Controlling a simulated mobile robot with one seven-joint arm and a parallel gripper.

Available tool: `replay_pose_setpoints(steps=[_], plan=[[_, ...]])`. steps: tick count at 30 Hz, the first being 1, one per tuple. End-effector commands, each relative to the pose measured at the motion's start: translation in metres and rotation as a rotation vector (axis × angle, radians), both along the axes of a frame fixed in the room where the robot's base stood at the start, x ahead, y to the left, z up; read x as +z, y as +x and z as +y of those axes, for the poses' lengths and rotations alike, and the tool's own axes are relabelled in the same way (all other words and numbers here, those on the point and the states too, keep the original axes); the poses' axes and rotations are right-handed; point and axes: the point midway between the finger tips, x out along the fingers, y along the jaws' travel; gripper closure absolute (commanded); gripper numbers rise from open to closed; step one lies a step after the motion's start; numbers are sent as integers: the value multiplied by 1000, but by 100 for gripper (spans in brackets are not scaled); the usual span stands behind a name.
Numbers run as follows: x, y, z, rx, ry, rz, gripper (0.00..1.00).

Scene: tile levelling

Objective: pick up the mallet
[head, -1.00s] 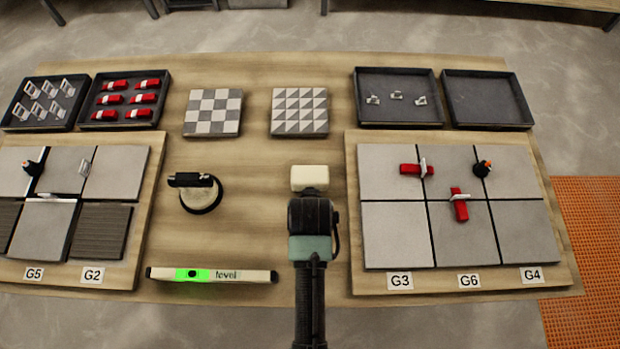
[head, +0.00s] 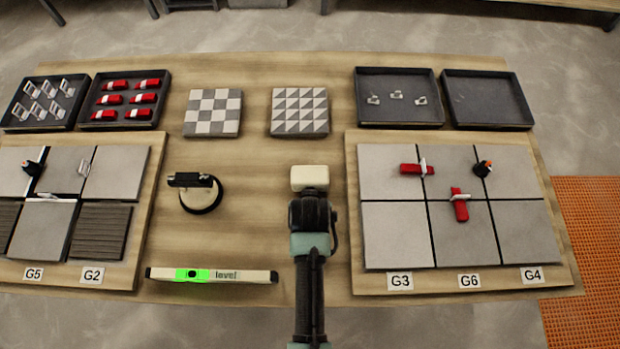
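The mallet's pale, blocky head (head: 310,177) shows in the head view, right of the table's middle. Its handle is hidden beneath my arm. My gripper (head: 312,212) is directly over the mallet, just in front of the head as I see it. My wrist hides the fingers, so I cannot tell whether they are open, shut or touching the handle.
A level (head: 212,275) and a round black-handled tool (head: 199,191) lie to the left. Tiled boards stand at the left (head: 140,235) and right (head: 452,285). Two patterned tiles (head: 213,113) (head: 300,112) and several dark trays (head: 488,99) line the back.

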Motion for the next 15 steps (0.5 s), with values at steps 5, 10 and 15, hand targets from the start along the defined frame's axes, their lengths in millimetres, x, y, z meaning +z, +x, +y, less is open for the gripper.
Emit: replay_pose_setpoints(steps=[5,10,15], plan=[[0,0,0,0,0,-1,38],[0,0,0,0,0,0,48],[0,0,0,0,0,0,79]])
